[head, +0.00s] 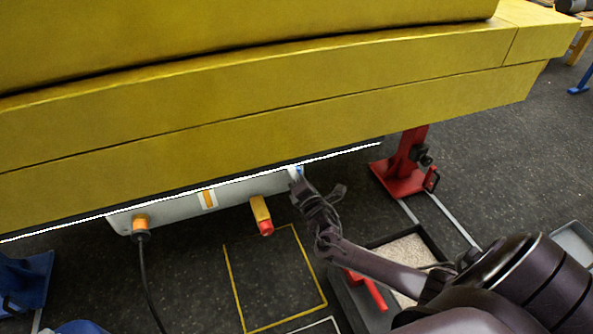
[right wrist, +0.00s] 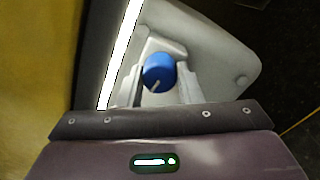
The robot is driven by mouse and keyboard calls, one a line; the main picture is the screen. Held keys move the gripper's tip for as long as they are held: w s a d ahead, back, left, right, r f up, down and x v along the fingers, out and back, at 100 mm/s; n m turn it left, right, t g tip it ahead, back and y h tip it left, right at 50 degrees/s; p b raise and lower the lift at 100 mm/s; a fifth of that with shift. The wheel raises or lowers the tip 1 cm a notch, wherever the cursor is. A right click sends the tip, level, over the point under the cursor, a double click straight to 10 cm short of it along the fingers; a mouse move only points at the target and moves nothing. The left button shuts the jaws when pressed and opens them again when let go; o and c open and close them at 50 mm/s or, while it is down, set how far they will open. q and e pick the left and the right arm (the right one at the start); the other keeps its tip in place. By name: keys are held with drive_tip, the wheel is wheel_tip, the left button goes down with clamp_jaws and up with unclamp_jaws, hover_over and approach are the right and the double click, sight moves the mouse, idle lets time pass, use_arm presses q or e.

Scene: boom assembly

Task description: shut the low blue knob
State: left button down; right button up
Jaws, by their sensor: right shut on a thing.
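The blue knob (right wrist: 158,70) sits on the grey control box (right wrist: 225,75) in the right wrist view. It is round, with a pale mark on its face. My right gripper (right wrist: 160,86) has a finger on each side of the knob and is shut on it. In the head view, my right gripper (head: 305,190) reaches the right end of the grey box (head: 175,214) under the yellow boom (head: 270,100). Only a small bit of blue shows there, and the gripper hides most of the knob. My left gripper is not in view.
A white light strip (right wrist: 122,50) runs close beside the box. A red stand (head: 405,165) and a tray of gravel (head: 405,255) stand to the right.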

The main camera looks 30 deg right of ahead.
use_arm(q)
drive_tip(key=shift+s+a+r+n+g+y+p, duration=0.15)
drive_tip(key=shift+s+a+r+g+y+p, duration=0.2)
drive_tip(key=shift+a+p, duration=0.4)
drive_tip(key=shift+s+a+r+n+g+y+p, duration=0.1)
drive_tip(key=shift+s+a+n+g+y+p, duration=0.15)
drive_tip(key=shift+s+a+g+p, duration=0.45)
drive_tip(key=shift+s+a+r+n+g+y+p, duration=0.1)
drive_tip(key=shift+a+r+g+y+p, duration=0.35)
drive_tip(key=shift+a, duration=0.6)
use_arm(e)
drive_tip(key=shift+n, duration=5.1)
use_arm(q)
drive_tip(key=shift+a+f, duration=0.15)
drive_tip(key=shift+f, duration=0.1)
use_arm(e)
drive_tip(key=o, duration=1)
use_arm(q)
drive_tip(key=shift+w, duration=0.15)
